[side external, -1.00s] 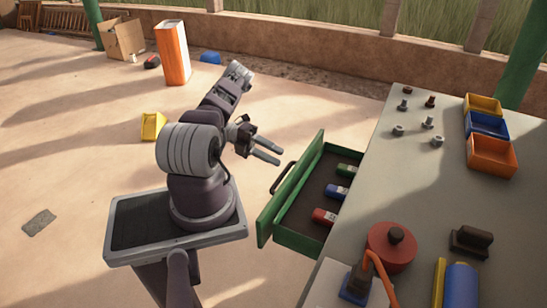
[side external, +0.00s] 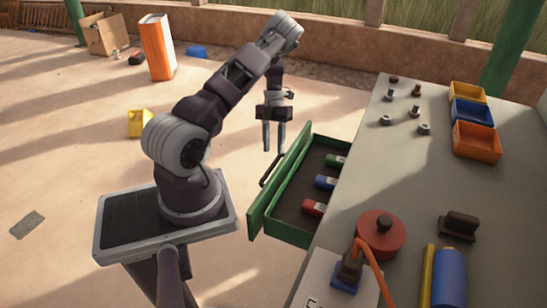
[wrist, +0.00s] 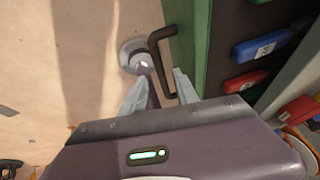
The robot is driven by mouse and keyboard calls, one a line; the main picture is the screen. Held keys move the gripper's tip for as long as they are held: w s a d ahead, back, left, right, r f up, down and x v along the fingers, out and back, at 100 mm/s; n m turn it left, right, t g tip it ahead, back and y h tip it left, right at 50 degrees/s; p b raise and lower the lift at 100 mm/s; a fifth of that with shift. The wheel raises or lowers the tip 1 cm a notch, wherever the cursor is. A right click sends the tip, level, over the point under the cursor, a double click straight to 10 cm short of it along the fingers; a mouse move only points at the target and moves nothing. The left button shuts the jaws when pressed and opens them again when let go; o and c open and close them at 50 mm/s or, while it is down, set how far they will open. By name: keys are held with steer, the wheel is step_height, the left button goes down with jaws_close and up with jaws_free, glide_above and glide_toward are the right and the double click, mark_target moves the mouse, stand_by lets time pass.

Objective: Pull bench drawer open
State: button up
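The green bench drawer (side external: 283,189) stands pulled out from the bench's left side, with red, blue and green labelled items inside. Its dark bar handle (side external: 270,171) is on the outer face of the front panel. My gripper (side external: 274,150) points down above the handle, its two fingers apart and empty. In the wrist view the handle (wrist: 154,42) shows ahead of and between the fingertips (wrist: 161,75), beside the green front panel (wrist: 187,45). I cannot tell whether the fingers touch the handle.
The grey bench top (side external: 400,180) holds a red round pot (side external: 380,238), a blue cylinder (side external: 449,278), several small knobs and yellow, blue and orange bins (side external: 475,140). A yellow object (side external: 138,123) lies on the floor.

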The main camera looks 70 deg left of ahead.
mark_target(274, 163)
steer(key=x, duration=0.4)
steer(key=shift+d+f, duration=0.1)
steer(key=shift+f, duration=0.1)
jaws_close()
steer(key=shift+r, duration=0.1)
stand_by(1.1)
